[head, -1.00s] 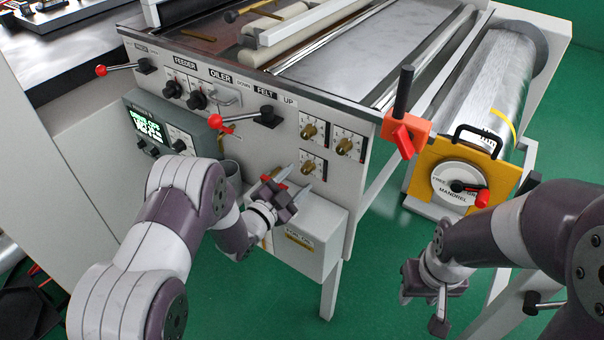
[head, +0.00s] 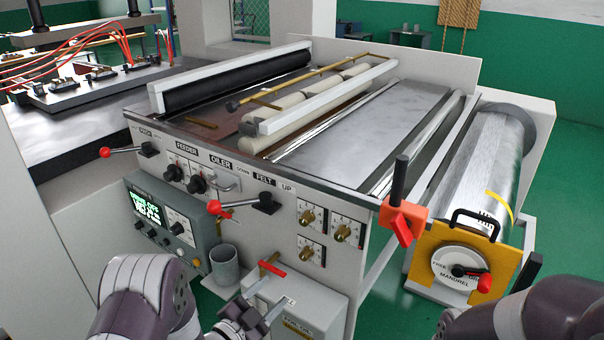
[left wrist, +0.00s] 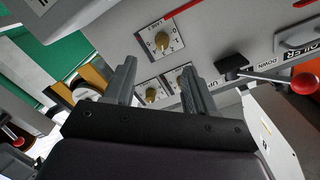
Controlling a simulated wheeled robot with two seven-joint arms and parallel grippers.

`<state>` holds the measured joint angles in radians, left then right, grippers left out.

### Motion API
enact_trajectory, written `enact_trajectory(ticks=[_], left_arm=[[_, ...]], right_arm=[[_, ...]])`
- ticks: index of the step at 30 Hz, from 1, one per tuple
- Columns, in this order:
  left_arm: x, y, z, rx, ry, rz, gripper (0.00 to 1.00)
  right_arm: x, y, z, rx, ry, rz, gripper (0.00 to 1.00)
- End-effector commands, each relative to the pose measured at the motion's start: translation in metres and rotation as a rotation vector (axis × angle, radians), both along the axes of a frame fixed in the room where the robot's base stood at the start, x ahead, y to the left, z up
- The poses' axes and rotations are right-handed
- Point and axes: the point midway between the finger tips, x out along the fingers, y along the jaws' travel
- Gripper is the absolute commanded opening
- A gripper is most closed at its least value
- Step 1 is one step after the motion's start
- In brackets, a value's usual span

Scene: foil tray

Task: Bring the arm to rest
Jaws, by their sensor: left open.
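My left gripper (head: 264,303) is low in the head view, in front of the feeder machine's front panel (head: 280,215), close to the white box (head: 315,312) at its lower right. In the left wrist view the two grey fingers (left wrist: 158,68) stand apart with nothing between them. Beyond them are the panel and its brass knobs (left wrist: 152,94). My left arm (head: 140,300) comes in from the lower left. My right arm (head: 530,312) shows only in part at the lower right, and its gripper is outside the picture.
A grey cup (head: 224,266) and a red-handled valve (head: 270,268) are near the left gripper. Red-knobbed levers (head: 214,207) stick out of the panel. A red clamp (head: 403,220) and a yellow mandrel plate (head: 464,258) are at the right. Green floor (head: 560,180) is free beyond.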

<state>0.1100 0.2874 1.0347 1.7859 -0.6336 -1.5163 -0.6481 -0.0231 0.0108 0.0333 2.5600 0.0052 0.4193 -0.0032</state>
Motion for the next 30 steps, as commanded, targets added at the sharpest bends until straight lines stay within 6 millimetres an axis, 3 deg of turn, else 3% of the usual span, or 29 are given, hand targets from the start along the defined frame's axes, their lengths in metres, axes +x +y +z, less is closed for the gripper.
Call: enact_trajectory(ticks=[2, 3, 5, 7, 8, 11, 13, 16, 18, 21, 30], left_arm=[[-0.002, 0.005, -0.027, 0.010, 0.144, 0.028, 0.56], [-0.008, 0.012, -0.052, 0.019, 0.281, 0.068, 0.56], [-0.020, 0.031, -0.082, 0.037, 0.521, 0.171, 0.56], [-0.045, 0.058, -0.088, 0.046, 0.814, 0.338, 0.56], [-0.059, 0.068, -0.082, 0.043, 0.935, 0.418, 0.56], [-0.122, 0.090, -0.037, 0.000, 1.290, 0.689, 0.56], [-0.167, 0.090, 0.011, -0.050, 1.479, 0.841, 0.56], [-0.205, 0.079, 0.071, -0.114, 1.604, 0.937, 0.56], [-0.204, 0.073, 0.103, -0.149, 1.571, 0.925, 0.56], [-0.193, 0.070, 0.121, -0.162, 1.515, 0.900, 0.56], [-0.192, 0.069, 0.124, -0.159, 1.509, 0.895, 0.56]], right_arm=[[0.000, 0.000, 0.000, 0.000, 0.000, 0.000, 0.43], [0.000, 0.000, 0.000, 0.000, 0.000, 0.000, 0.43], [0.000, 0.000, 0.001, 0.000, 0.000, 0.000, 0.43], [0.000, 0.000, 0.014, 0.000, 0.000, 0.000, 0.43], [0.000, 0.000, 0.021, 0.000, 0.000, 0.000, 0.43], [0.000, 0.000, 0.047, 0.000, 0.000, 0.000, 0.43], [0.000, 0.000, 0.067, 0.000, 0.000, 0.000, 0.43], [0.000, 0.000, 0.090, 0.000, 0.000, 0.000, 0.43], [0.000, 0.000, 0.102, 0.000, 0.000, 0.000, 0.43], [0.000, 0.000, 0.106, 0.000, 0.000, 0.000, 0.43], [0.000, 0.000, 0.109, 0.000, 0.000, 0.000, 0.43]])
